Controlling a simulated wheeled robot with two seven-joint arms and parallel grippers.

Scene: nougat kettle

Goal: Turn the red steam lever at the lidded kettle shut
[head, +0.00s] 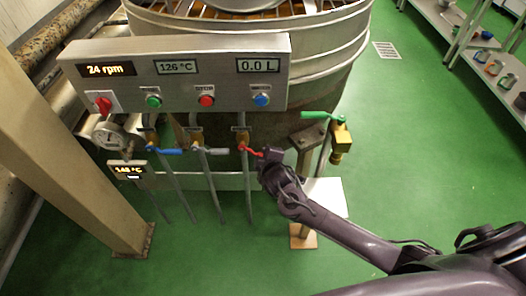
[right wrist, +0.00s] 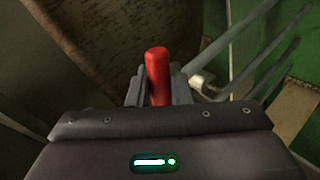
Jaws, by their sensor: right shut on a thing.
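The red steam lever (head: 251,152) is on the rightmost of the pipes below the control panel, in front of the kettle (head: 325,50). My right gripper (head: 268,155) is at the free end of the lever. In the right wrist view the red lever handle (right wrist: 157,72) stands between the two fingers of the right gripper (right wrist: 158,90), which are shut on it. The fingers hide part of the handle. My left gripper is not in view.
The control panel (head: 215,82) with buttons and displays hangs above the levers. A blue lever (head: 165,150) and a grey lever (head: 212,150) sit to the left of the red one. A green-handled brass valve (head: 340,140) is close on the right. Open green floor lies farther right, before a shelf (head: 490,75).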

